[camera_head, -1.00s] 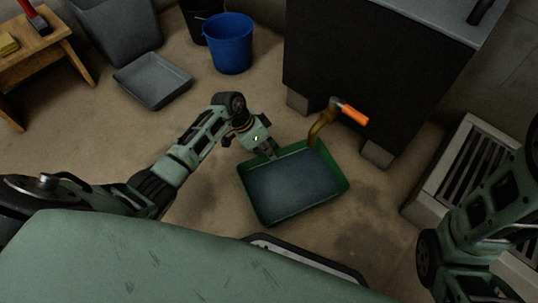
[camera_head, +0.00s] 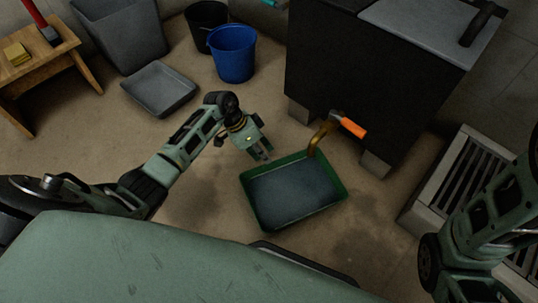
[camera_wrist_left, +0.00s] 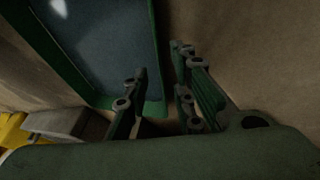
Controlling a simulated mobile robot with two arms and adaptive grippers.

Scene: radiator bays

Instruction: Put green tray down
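The green tray (camera_head: 251,206) lies on the floor below the tap (camera_head: 325,133), with dark bluish liquid in it. In the left wrist view, the tray's green rim (camera_wrist_left: 158,50) runs beside and beyond the fingers.
A dark cabinet (camera_head: 350,75) with an orange-handled tap stands behind the tray. A grey tray (camera_head: 158,90), blue bucket (camera_head: 232,55) and black bucket (camera_head: 203,22) are at the back left. A slatted radiator (camera_head: 455,185) is at right. Floor left of the tray is clear.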

